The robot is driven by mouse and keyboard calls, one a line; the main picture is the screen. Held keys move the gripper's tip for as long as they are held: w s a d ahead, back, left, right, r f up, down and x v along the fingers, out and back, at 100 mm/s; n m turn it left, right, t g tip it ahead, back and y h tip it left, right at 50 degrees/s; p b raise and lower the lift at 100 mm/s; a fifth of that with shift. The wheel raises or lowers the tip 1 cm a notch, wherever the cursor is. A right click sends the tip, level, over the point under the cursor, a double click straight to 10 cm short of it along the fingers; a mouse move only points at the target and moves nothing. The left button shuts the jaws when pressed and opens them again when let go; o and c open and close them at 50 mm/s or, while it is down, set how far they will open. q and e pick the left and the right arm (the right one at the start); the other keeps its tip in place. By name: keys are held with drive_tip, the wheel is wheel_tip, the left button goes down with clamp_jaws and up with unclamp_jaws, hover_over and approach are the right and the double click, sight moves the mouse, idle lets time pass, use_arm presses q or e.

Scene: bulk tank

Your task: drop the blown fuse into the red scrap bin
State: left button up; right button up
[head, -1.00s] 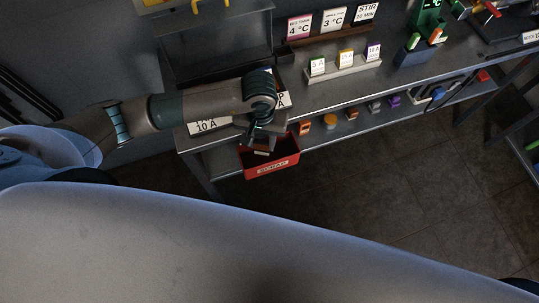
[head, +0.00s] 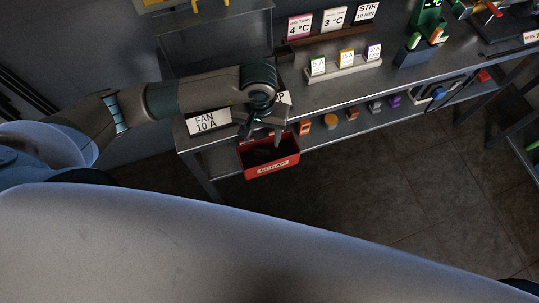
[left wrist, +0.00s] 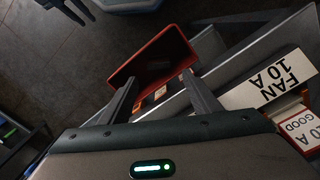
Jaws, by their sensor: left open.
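The red scrap bin (head: 271,168) with its SCRAP label hangs at the front of the lower shelf, its dark inside facing up. My left gripper (head: 262,135) is over the bin's back part, pointing down. In the left wrist view its two fingers (left wrist: 153,97) are spread apart with nothing gripped between them, and the red bin (left wrist: 179,44) lies beyond them. A small pale piece (left wrist: 160,93) shows by the bin's rim between the fingers; I cannot tell whether it is the blown fuse or whether it is inside the bin.
A white FAN 10 A sign (head: 208,121) stands at the left end of the steel bench. A GOOD card (left wrist: 301,127) shows near it in the left wrist view. Small cards (head: 346,58) stand further right. The floor before the bench is clear.

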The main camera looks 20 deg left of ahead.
use_arm(q)
wheel_tip(320, 180, up, 14)
drive_tip(key=b, duration=0.1)
drive_tip(key=shift+d+b, duration=0.15)
drive_tip(key=shift+b, duration=0.25)
use_arm(e)
drive_tip(key=shift+s+d+f+g, duration=0.15)
drive_tip(key=shift+d+f+g, duration=0.3)
drive_tip(key=shift+f+g, duration=0.25)
use_arm(q)
drive_tip(key=shift+s, duration=0.1)
use_arm(e)
drive_tip(key=shift+s, duration=0.1)
